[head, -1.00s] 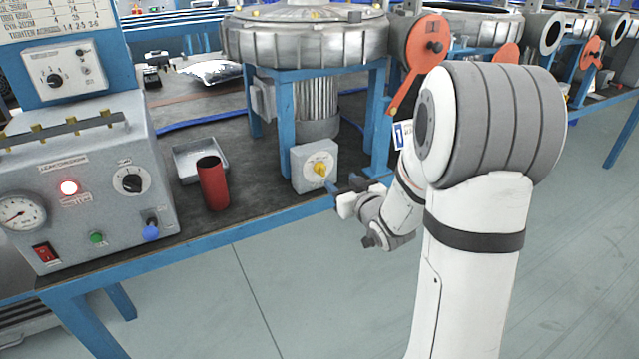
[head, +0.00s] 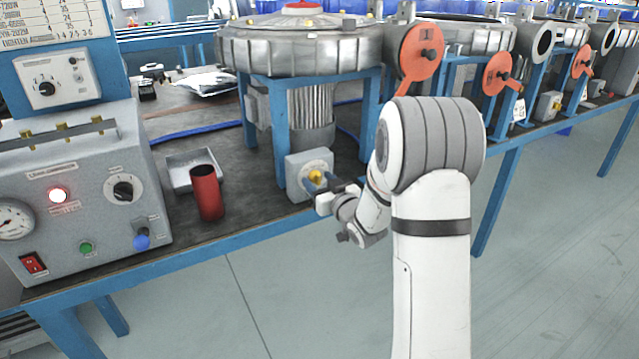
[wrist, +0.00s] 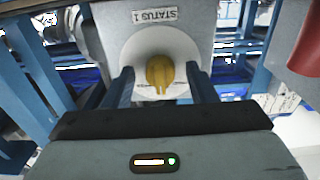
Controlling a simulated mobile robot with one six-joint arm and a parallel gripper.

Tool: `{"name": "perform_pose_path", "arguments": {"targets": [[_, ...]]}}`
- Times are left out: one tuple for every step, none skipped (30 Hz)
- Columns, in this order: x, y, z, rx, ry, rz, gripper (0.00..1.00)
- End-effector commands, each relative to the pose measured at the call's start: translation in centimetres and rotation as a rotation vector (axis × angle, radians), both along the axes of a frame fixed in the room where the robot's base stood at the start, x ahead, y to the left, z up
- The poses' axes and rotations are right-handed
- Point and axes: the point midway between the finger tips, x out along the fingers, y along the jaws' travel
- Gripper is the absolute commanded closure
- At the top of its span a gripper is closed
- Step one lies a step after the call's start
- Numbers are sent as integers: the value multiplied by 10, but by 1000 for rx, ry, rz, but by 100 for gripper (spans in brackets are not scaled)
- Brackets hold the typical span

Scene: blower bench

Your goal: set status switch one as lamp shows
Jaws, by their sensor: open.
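Status switch one is a yellow knob (head: 316,176) on a grey box (head: 296,180) under the first blower. In the wrist view the knob (wrist: 160,72) sits on a round pale plate below an upside-down label "STATUS 1" (wrist: 156,15). My gripper (wrist: 162,88) is open, with one finger on each side of the knob; I cannot tell whether they touch it. In the head view my gripper (head: 328,190) is at the front of the switch box. A lamp (head: 58,195) on the grey test panel (head: 105,180) glows whitish with a reddish rim.
A red cylinder (head: 207,192) and a metal tray (head: 180,172) stand on the bench left of the switch box. Blue blower legs (head: 280,130) rise close behind the box. An orange lever disc (head: 418,52) hangs at the right. The floor in front is clear.

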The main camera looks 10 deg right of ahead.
Motion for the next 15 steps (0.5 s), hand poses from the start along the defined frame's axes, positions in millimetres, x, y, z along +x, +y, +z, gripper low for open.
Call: {"name": "perform_pose_path", "arguments": {"targets": [[0, 0, 0, 0, 0, 0, 49], [0, 0, 0, 0, 0, 0, 49], [0, 0, 0, 0, 0, 0, 49], [0, 0, 0, 0, 0, 0, 49], [0, 0, 0, 0, 0, 0, 49], [0, 0, 0, 0, 0, 0, 53], [0, 0, 0, 0, 0, 1, 55], [0, 0, 0, 0, 0, 1, 58], [0, 0, 0, 0, 0, 1, 61], [0, 0, 0, 0, 0, 1, 63], [0, 1, 0, 0, 0, 1, 66], [0, 1, 0, 0, 0, 1, 69], [0, 1, 0, 0, 0, 1, 72], [0, 1, 0, 0, 0, 1, 74], [0, 1, 0, 0, 0, 1, 77]]}}
